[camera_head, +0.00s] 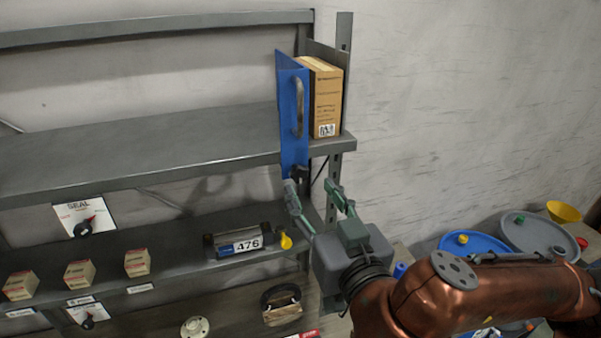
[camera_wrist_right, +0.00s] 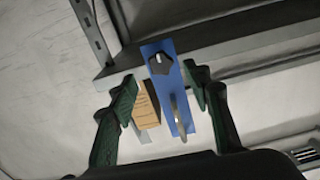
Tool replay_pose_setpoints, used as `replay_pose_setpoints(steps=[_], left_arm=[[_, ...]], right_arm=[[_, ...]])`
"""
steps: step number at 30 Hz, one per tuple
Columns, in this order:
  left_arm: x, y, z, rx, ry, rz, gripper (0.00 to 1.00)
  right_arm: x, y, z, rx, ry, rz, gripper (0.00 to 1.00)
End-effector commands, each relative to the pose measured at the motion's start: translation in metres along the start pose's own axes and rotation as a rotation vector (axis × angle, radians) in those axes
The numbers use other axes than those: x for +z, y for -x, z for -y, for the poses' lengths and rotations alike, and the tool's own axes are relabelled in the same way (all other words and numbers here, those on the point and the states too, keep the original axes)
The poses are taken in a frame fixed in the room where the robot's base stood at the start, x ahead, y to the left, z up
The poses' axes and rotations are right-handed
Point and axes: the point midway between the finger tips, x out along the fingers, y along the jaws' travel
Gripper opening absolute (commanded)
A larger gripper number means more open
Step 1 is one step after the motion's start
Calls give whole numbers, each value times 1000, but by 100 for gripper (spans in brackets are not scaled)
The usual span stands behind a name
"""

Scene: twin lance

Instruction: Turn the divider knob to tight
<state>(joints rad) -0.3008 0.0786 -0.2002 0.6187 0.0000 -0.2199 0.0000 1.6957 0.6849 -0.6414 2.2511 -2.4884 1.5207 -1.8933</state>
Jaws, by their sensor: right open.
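The blue divider (camera_head: 289,120) stands upright on the upper shelf, with a grey handle (camera_head: 299,106) on its face. The dark divider knob (camera_head: 299,172) sits at its lower end, just beyond my right gripper's fingertips. In the right wrist view the knob (camera_wrist_right: 161,66) is black with a short white mark on top. My right gripper (camera_head: 312,187) is open with nothing between its fingers, below the knob. In the wrist view its green-padded fingers (camera_wrist_right: 160,84) stand to either side of the divider. I cannot read any label at the knob. My left gripper is not in view.
A cardboard box (camera_head: 327,100) stands right of the divider, close to the shelf post (camera_head: 334,185). A SEAL panel with a dial (camera_head: 84,223) is at left. Drums (camera_head: 475,245) stand at lower right.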

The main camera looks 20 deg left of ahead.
Motion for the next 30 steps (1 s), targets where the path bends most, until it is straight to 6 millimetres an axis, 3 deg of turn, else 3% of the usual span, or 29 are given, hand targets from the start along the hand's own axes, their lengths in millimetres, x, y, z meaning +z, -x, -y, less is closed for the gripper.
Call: replay_pose_setpoints(steps=[6, 12, 23, 30], left_arm=[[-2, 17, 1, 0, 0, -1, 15], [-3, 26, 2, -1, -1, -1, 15], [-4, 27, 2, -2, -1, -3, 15], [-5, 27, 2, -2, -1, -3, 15]], right_arm=[[0, -36, 1, -3, -7, 8, 45], [0, -59, 1, -3, -6, 7, 45], [2, -66, 1, -5, -6, 5, 45], [2, -66, 1, -4, -6, 5, 30]])
